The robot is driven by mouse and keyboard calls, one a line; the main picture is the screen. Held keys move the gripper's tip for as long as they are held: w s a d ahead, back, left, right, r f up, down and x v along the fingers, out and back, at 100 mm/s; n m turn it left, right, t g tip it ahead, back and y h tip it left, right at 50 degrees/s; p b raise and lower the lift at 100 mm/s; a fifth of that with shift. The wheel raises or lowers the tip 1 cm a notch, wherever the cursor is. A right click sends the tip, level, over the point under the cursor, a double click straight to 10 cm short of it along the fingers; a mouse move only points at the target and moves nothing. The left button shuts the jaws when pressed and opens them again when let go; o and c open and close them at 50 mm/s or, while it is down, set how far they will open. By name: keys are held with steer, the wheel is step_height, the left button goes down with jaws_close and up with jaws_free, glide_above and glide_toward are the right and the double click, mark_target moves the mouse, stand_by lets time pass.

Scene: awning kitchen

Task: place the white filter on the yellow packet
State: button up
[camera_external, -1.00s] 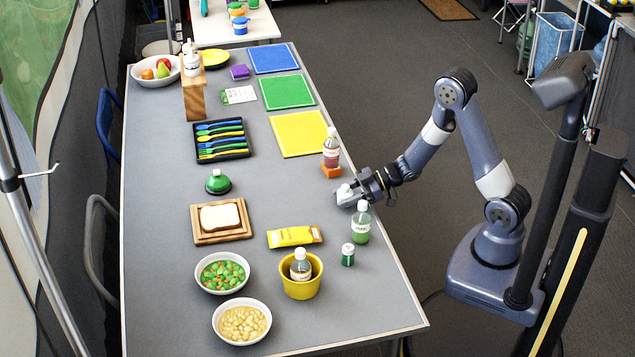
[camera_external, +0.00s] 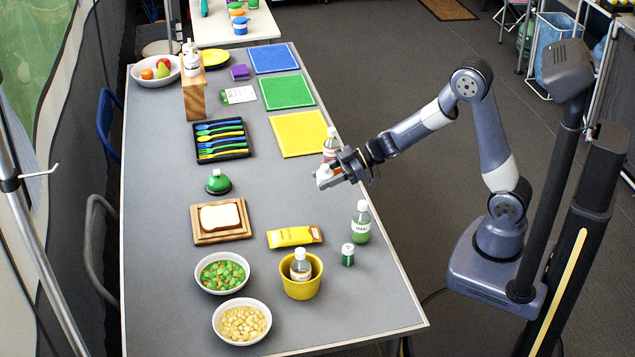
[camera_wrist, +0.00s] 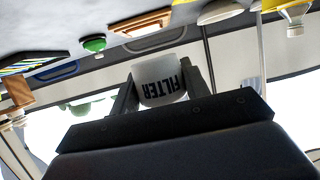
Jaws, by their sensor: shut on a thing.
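The white filter (camera_wrist: 158,80), with dark lettering reading FILTER, is held between the two fingers of my gripper (camera_wrist: 160,92) in the wrist view. In the external view my gripper (camera_external: 335,174) is shut on the white filter (camera_external: 323,177) and holds it over the right side of the table. The yellow packet (camera_external: 295,237) lies flat on the table, nearer the camera and to the left of my gripper, with nothing on it.
A green-labelled bottle (camera_external: 361,222) and a small green can (camera_external: 347,255) stand right of the packet. A yellow bucket (camera_external: 301,290) holding a bottle is in front of it. A bread board (camera_external: 196,236) lies left. A reddish bottle (camera_external: 331,142) stands behind my gripper.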

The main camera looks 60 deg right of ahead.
steer(key=w+a+r+n+g+y, duration=0.1)
steer(key=a+r, duration=0.1)
steer(key=a, duration=1.1)
steer(key=b, duration=0.3)
glide_above(294, 233)
step_height(294, 233, down, 6)
steer(key=shift+r, duration=0.15)
steer(key=shift+f+b, duration=0.7)
steer(key=shift+f, duration=1.25)
steer(key=shift+f, duration=0.2)
steer(key=o, duration=1)
